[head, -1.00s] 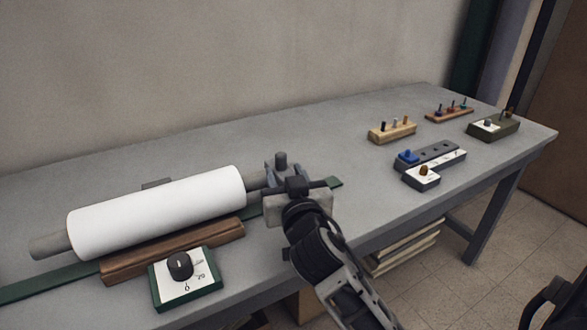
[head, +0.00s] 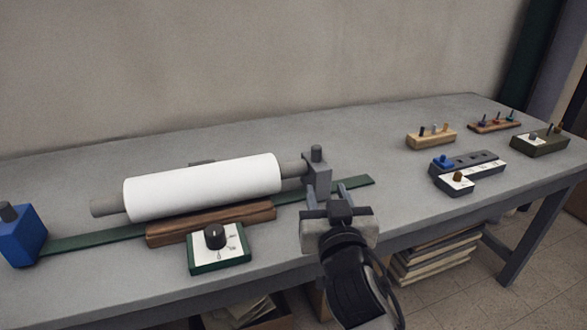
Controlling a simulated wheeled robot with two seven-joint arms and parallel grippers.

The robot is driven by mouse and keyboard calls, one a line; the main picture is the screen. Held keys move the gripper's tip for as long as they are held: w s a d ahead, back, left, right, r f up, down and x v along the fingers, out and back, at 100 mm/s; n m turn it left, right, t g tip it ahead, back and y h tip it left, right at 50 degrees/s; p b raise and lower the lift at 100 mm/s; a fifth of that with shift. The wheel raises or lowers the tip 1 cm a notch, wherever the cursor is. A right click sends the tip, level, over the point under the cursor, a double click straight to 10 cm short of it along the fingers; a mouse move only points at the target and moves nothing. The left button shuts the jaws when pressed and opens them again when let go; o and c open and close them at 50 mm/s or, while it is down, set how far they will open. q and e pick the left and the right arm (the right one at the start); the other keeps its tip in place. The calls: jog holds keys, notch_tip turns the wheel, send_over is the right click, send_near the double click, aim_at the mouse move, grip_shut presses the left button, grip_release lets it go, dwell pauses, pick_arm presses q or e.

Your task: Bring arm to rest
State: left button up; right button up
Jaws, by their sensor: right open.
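My right gripper (head: 335,198) is in front of the grey end block (head: 316,172) at the right of the roller. Its jaws are open, and I see nothing held between them. A small gap of bench seems to lie between it and the block, but I cannot tell the exact distance. My right arm comes up from the bottom of the head view. My left gripper does not show.
A white roller (head: 203,186) lies above a wooden bar (head: 211,223) and a green strip (head: 90,238). A dial box (head: 219,249) stands in front, a blue block (head: 22,236) at left. Small peg blocks (head: 431,137) stand at right. The back middle of the bench (head: 370,135) is clear.

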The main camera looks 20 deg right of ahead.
pick_arm(q)
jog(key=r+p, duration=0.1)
jog(key=p, duration=0.3)
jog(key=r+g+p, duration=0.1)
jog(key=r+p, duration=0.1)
jog(key=p, duration=0.2)
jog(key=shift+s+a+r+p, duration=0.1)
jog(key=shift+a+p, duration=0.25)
pick_arm(e)
jog(key=s+a+f+n+g+y, duration=0.2)
jog(key=s+a+f+g+y, duration=0.1)
jog(key=s+f, duration=0.4)
jog(key=s+a+f+n+g+y, duration=0.3)
jog(key=s+a+f+y, duration=0.2)
jog(key=s+f, duration=0.2)
jog(key=s, duration=0.2)
jog(key=shift+s+a+f+g, duration=0.2)
jog(key=shift+s+f+g, duration=0.1)
jog(key=shift+g, duration=0.1)
